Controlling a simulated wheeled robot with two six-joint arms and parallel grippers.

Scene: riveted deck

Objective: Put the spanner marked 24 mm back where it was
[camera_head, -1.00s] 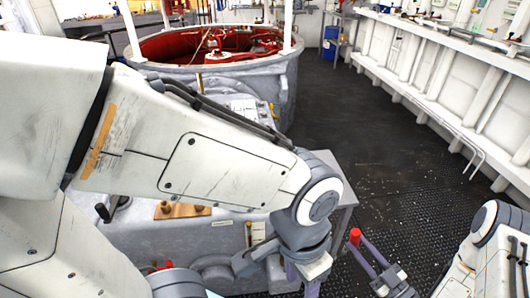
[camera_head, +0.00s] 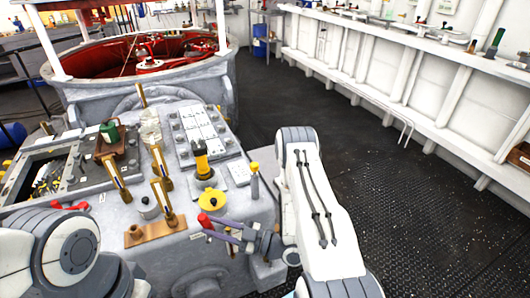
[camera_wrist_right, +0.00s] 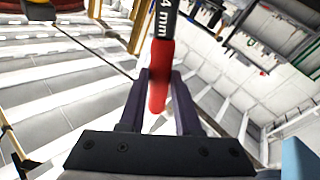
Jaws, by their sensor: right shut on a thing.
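My right gripper (camera_head: 212,229) is shut on a red-handled tool (camera_head: 203,219), low over the front right of the grey bench. In the right wrist view, the red handle (camera_wrist_right: 159,80) stands between the two purple fingers. A dark band above it carries white lettering, of which "4 mm" shows; the rest is cut off by the frame edge. The tool's far end is out of that view. My left arm shows at the lower left of the head view, but its gripper does not.
The grey bench (camera_head: 100,215) holds brass uprights (camera_head: 116,180), a wooden block (camera_head: 155,231), a yellow round piece (camera_head: 212,201) and a yellow-and-black item (camera_head: 201,160). A red object (camera_head: 68,206) lies near my left arm. The dark floor (camera_head: 400,190) at right is clear.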

